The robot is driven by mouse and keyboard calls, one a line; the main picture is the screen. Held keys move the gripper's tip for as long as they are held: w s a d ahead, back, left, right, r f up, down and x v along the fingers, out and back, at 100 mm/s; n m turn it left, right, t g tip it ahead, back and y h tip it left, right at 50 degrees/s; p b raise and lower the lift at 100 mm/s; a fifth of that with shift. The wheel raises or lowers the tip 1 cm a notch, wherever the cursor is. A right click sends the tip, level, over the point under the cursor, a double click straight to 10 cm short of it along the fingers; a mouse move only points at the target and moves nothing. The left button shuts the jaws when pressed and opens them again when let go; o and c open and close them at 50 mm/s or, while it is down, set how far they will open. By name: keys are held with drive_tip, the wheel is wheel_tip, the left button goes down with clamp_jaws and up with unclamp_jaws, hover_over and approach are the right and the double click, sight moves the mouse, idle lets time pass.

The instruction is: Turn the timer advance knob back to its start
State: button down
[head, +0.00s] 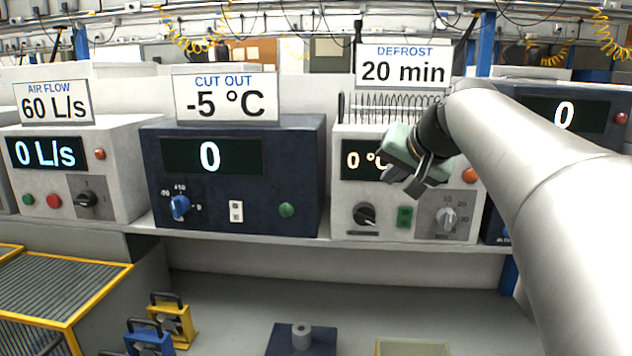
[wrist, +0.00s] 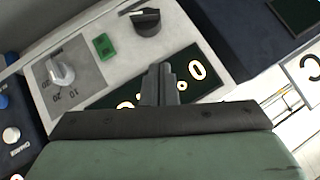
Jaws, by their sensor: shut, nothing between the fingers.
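The white defrost unit (head: 340,185) stands on the shelf under a sign reading "DEFROST 20 min". A pale grey knob (head: 446,218) sits on its grey panel, on a scale with 10, 20 and 30; it also shows in the wrist view (wrist: 60,73). A black knob (head: 364,215) is at the lower left of the same face, also in the wrist view (wrist: 146,22). No readable label tells which is the timer advance. My gripper (head: 412,183) is shut and empty in front of the display, above and apart from both knobs. Its fingers (wrist: 158,85) partly hide the display.
A green switch (head: 404,216) lies between the two knobs. The dark cut out unit (head: 300,160) stands close on the left, another dark unit (head: 590,95) on the right behind my arm. A wire coil rack (head: 375,106) tops the defrost unit. The space before the shelf is open.

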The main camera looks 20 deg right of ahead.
sight(358, 210)
drive_tip(key=p+x, duration=0.1)
drive_tip(key=x, duration=0.6)
drive_tip(key=shift+w+f, duration=0.2)
drive_tip(key=shift+w+a+f, duration=0.15)
drive_tip(key=shift+a+f, duration=0.1)
drive_tip(key=shift+f, duration=0.35)
drive_tip(key=shift+w+a+f, duration=0.2)
drive_tip(key=shift+a+f, duration=0.05)
drive_tip(key=shift+f, duration=0.35)
drive_tip(key=shift+w+a+f, duration=0.2)
drive_tip(key=shift+a+f, duration=0.15)
drive_tip(key=shift+f, duration=0.35)
